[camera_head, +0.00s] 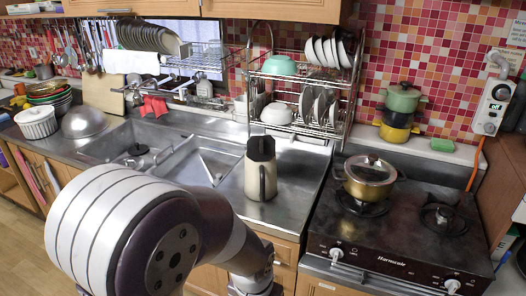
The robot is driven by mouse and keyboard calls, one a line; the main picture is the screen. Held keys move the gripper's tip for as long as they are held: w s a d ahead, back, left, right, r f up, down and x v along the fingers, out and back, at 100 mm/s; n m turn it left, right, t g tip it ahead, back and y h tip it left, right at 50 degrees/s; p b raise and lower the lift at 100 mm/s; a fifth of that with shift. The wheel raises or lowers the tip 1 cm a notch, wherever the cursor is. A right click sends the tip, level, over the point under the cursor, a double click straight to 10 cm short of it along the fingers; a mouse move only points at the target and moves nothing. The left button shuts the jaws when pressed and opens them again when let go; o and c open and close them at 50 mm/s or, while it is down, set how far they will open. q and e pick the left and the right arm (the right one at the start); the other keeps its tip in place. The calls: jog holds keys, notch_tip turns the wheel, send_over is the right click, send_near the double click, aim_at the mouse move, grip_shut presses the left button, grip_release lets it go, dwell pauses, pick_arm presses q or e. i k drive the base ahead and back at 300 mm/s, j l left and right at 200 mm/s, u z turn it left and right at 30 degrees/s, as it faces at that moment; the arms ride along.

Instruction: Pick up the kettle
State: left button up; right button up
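The kettle (260,172) stands upright on the steel counter between the sink and the stove. It has a cream body, a black lid and a dark handle on the side towards me. One of my arms fills the lower left and bends down towards the bottom edge, in front of the counter and below the kettle. Its gripper is out of the picture. My other gripper does not show either. Nothing is touching the kettle.
The sink (205,163) lies left of the kettle. The gas stove (400,235) with a gold pot (369,180) is on the right. A wire dish rack (300,95) stands behind. Bare counter (290,205) surrounds the kettle's base.

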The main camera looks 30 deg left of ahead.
aim_at(261, 178)
jog(key=u, duration=1.45)
jog(key=i+j+z, duration=0.35)
jog(key=i+j, duration=1.05)
jog(key=z, duration=1.35)
